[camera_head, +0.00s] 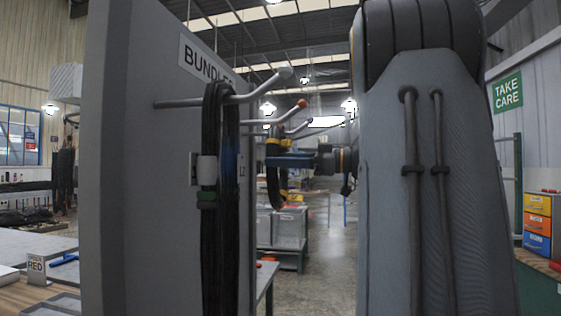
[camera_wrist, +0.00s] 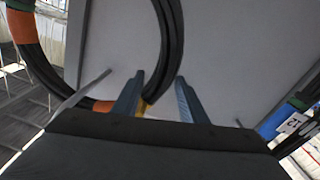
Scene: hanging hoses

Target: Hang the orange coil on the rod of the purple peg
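In the wrist view, a black hose coil with orange bands (camera_wrist: 22,28) curves down from the left, behind my left finger, and up past the gap between the fingers. A yellow patch shows low between them. My gripper (camera_wrist: 160,76) has its two blue fingers apart, with grey backing visible between the hose and the right finger. In the head view, my gripper (camera_head: 288,161) reaches across a dark coil with yellow bands (camera_head: 273,187). This coil's top is near the rod with a blue-purple tip (camera_head: 308,121); I cannot tell whether it rests on that rod.
A grey board (camera_head: 140,160) with a BUNDLES sign (camera_head: 207,66) carries the rods. A nearer rod with a grey tip (camera_head: 285,73) holds a large black coil (camera_head: 220,255) with white and green bands. My arm blocks the right side.

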